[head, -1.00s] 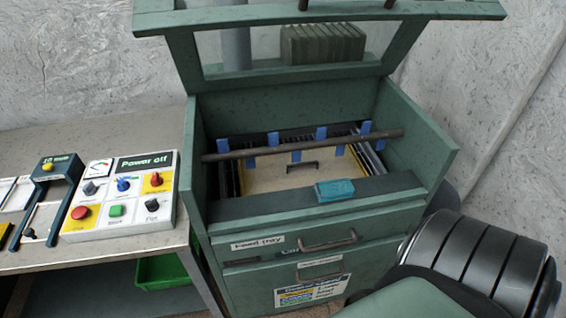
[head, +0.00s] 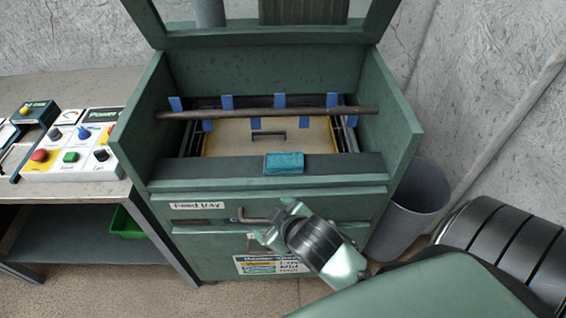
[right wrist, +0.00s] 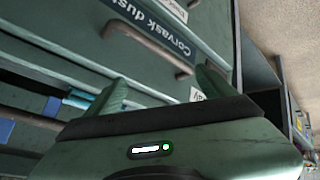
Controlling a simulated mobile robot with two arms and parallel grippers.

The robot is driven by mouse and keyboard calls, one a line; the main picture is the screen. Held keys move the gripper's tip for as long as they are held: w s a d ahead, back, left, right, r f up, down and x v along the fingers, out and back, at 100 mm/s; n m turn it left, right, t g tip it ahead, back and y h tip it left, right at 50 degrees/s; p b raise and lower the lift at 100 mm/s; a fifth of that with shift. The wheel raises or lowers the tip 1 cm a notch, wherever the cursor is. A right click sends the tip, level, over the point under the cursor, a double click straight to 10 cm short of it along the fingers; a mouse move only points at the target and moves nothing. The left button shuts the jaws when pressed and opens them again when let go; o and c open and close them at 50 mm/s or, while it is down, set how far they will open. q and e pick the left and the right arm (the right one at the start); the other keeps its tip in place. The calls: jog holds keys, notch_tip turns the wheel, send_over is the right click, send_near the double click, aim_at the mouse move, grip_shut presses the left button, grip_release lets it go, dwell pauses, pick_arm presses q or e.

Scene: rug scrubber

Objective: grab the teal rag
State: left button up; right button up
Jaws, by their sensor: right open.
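The teal rag (head: 284,163) lies folded on the front ledge of the green machine (head: 160,185), near the middle. In the right wrist view a small teal edge (right wrist: 77,102), likely the rag, shows by the left finger. My right gripper (head: 267,222) is in front of the machine's drawers, below the rag and apart from it. In the right wrist view its two fingers (right wrist: 162,86) are spread, with a drawer handle and front beyond them. My left gripper is not in view.
A bar (head: 270,114) crosses the open machine above a tan tray (head: 225,140) with blue clips. Drawer handles (head: 262,215) stick out in front. A control panel (head: 75,150) sits on the left bench. A grey bin (head: 420,195) stands at the right.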

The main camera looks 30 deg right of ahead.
jog(key=w+a+r+n+t+y, duration=0.25)
jog(key=w+r+n+t, duration=0.2)
jog(key=w+r, duration=0.35)
jog(key=w+a+r+n+t+y, duration=0.1)
jog(key=w+a+r+n+t, duration=0.4)
jog(key=r, duration=0.6)
jog(key=a+r+n+g+y, duration=0.5)
jog(key=a+r+n+y, duration=0.4)
jog(key=a+n+y, duration=0.75)
jog(key=n+g+h, duration=1.3)
jog(key=n+h, duration=0.4)
jog(key=h, duration=0.2)
send_over(284, 159)
jog(key=f, duration=1.6)
jog(key=shift+a+f, duration=0.2)
jog(key=shift+f, duration=0.1)
jog(key=f+p, duration=0.2)
jog(key=f, duration=0.5)
jog(key=shift+d+p, duration=0.2)
jog(key=shift+p, duration=0.2)
jog(key=shift+w+f+n, duration=0.1)
jog(key=shift+f+n, duration=0.15)
jog(key=shift+n, duration=0.05)
jog(key=c, duration=1.5)
